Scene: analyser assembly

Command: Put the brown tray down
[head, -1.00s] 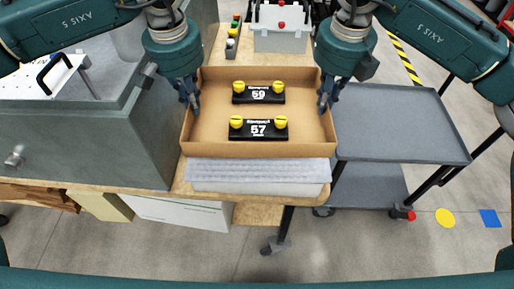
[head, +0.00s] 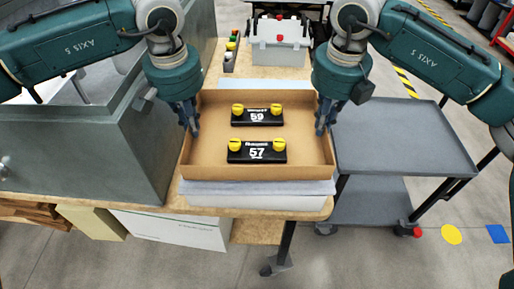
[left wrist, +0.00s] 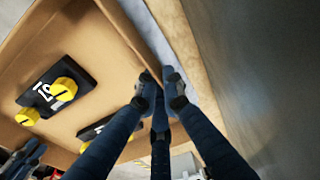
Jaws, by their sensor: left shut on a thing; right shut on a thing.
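The brown tray (head: 204,163) is a shallow open box at the middle of the head view, over a light grey pad (head: 205,187) on the wooden table. Whether it touches the pad I cannot tell. Two black blocks with yellow knobs, marked 59 (head: 257,117) and 57 (head: 256,152), lie in it. My left gripper (head: 191,128) is shut on the tray's left wall. The left wrist view also shows its fingers (left wrist: 160,92) gripping the wall of the tray (left wrist: 100,25). My right gripper (head: 322,128) is shut on the tray's right wall.
A grey metal cabinet (head: 90,150) stands close on the left. A dark grey cart (head: 400,140) stands on the right, its top empty. A light grey box (head: 280,45) and a small holder with coloured buttons (head: 231,50) are behind the tray.

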